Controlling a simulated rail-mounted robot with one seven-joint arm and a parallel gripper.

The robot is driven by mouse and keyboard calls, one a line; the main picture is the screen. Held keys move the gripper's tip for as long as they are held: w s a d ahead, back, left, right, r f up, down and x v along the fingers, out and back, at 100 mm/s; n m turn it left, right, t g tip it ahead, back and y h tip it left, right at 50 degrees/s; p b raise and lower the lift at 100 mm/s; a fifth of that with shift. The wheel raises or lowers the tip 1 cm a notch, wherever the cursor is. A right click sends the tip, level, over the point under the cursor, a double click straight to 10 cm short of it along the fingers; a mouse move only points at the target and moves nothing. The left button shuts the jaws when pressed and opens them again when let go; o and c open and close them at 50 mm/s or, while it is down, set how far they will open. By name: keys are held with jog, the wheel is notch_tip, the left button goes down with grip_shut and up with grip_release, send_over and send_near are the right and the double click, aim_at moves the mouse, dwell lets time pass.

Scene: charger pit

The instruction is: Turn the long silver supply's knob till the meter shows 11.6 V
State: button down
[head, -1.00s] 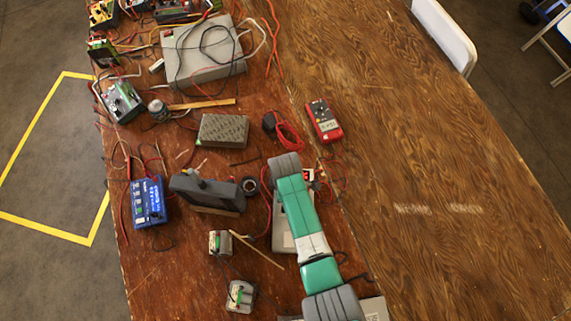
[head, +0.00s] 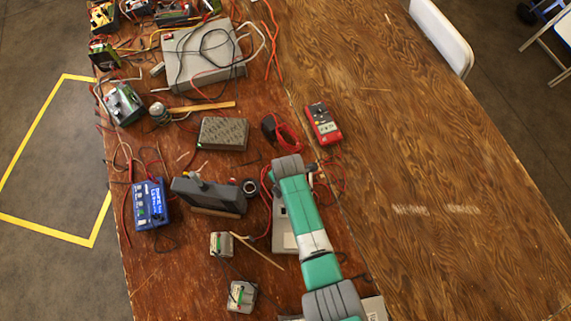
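The long silver supply (head: 282,237) lies on the brown bench under my green and grey arm, which covers much of its length. Its knob and front end are hidden beneath the arm's wrist. My gripper is hidden below the wrist, so its fingers and any contact with the knob do not show. The red meter (head: 323,123) lies up and to the right of the wrist, near the seam between the two tabletops. Its display is too small to read.
A dark grey upright box (head: 208,194) and a blue device (head: 150,203) stand left of the arm. A grey-green box (head: 223,133) lies above, near coiled red leads (head: 288,135). Loose cables surround the supply. The right tabletop (head: 440,150) is mostly clear.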

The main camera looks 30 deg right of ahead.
dwell(0.4)
jog(key=c, duration=1.3)
grip_release()
jog(key=shift+o, duration=0.2)
jog(key=r+p, duration=0.1)
jog(key=r, duration=0.3)
jog(key=r+p, duration=0.1)
jog(key=r, duration=0.2)
jog(key=shift+s+r, duration=0.2)
jog(key=shift+r, duration=0.2)
